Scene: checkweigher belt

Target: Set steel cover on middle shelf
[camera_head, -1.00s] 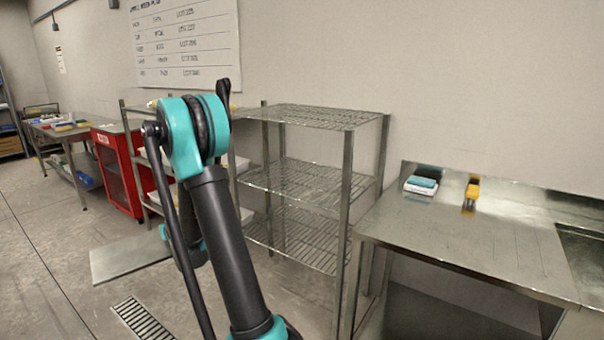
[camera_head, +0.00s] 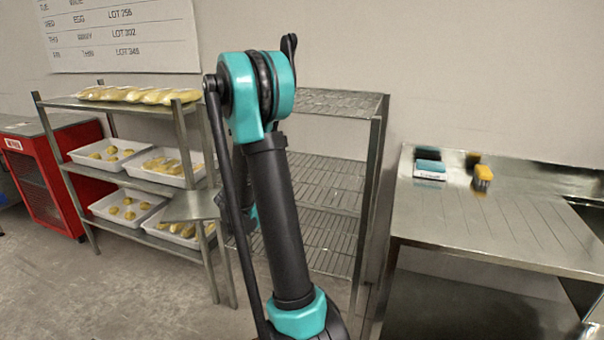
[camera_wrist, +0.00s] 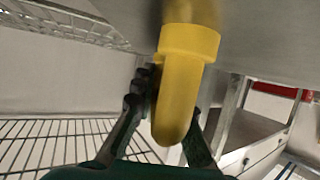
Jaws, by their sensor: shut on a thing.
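My gripper (camera_wrist: 165,125) is shut on the yellow handle (camera_wrist: 180,95) of the steel cover, a flat grey plate (camera_wrist: 265,45) filling the upper right of the wrist view. In the head view the cover (camera_head: 188,207) shows left of my arm, which hides part of it and the gripper. It is in the air in front of the gap between the two racks. The empty wire rack has its middle shelf (camera_head: 335,180) behind and right of my arm. A wire shelf also shows at the lower left of the wrist view (camera_wrist: 50,140).
The rack's top shelf (camera_head: 345,102) and its front post (camera_head: 370,200) stand close by. The left rack (camera_head: 185,120) holds yellow packs and white trays of food (camera_head: 105,155). A steel table (camera_head: 480,220) with small items is on the right. A red cabinet (camera_head: 50,185) is at the left.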

